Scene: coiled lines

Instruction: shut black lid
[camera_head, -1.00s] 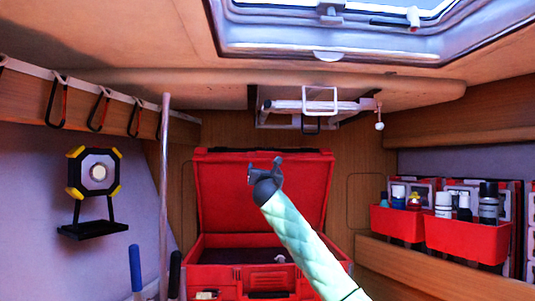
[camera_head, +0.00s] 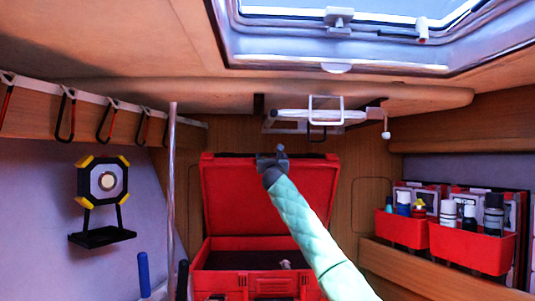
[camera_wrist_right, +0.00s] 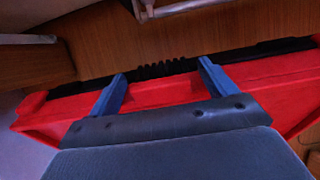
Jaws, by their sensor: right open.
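A red case stands open in the head view, its red lid (camera_head: 225,195) raised upright at the back. No wholly black lid shows; a dark strip runs along the lid's top edge, and it shows as a black band in the right wrist view (camera_wrist_right: 232,55). The case's lower part (camera_head: 222,247) has a dark inside. My right gripper (camera_head: 271,158) is at the middle of the lid's top edge. In the right wrist view its two blue fingers (camera_wrist_right: 162,72) are apart, with tips over the lid's rim; contact cannot be told. My left gripper is not in view.
A ceiling rack (camera_head: 318,113) hangs above the lid, below a skylight (camera_head: 345,40). A pole (camera_head: 171,190) stands left of the case. A black and yellow lamp (camera_head: 103,181) is on the left wall. Red bins (camera_head: 465,247) with bottles are on the right.

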